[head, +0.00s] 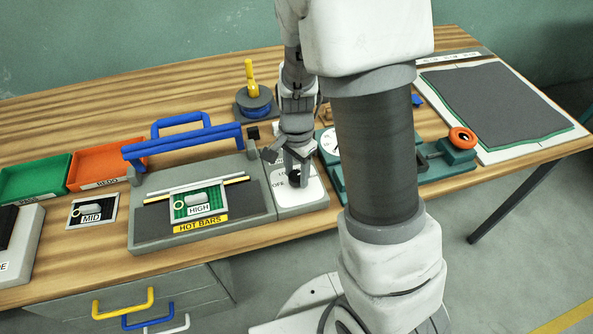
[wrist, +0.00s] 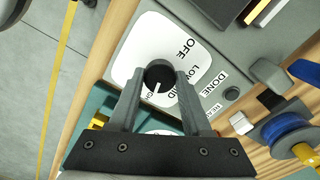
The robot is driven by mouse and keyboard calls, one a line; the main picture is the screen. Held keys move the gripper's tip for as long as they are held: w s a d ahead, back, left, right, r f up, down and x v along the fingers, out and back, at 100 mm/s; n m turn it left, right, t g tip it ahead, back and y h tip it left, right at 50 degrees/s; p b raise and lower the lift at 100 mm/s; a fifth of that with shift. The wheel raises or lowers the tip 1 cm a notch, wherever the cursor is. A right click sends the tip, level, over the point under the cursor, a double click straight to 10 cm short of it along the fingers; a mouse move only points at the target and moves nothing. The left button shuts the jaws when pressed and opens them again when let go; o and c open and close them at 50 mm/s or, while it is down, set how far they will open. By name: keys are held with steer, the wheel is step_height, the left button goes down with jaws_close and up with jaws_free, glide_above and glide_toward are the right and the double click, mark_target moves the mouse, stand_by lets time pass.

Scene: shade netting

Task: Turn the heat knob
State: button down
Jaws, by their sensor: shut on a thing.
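The black round heat knob (wrist: 160,73) sits on a white dial plate (wrist: 150,42) marked OFF, LOW, MID and a partly hidden label that seems to be HIGH. A white line on the knob points down toward that partly hidden label. My gripper (wrist: 159,80) is shut on the knob, one finger on each side. In the head view my gripper (head: 297,163) reaches down onto the white plate (head: 312,190) at the right end of the hot bars unit (head: 150,215), and its fingers mostly cover the knob.
The blue handle (head: 185,145) of the hot bars unit stands up left of my gripper. A spool with a yellow post (head: 252,80) is behind it. A teal device with an orange knob (head: 462,138) is at right. Green (head: 35,178) and orange (head: 105,162) trays sit at left.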

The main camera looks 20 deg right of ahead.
mark_target(297, 176)
steer(key=shift+c, duration=1.8)
jaws_free()
steer(key=shift+r, duration=0.1)
step_height(297, 176, up, 17)
steer(key=p, duration=0.2)
steer(key=shift+r+p, duration=0.15)
steer(key=shift+p, duration=0.15)
steer(key=s+r+n+t, duration=0.5)
steer(key=s+r+n, duration=0.4)
steer(key=s+n, duration=0.3)
steer(key=shift+s+r+t, duration=0.3)
steer(key=shift+s, duration=0.8)
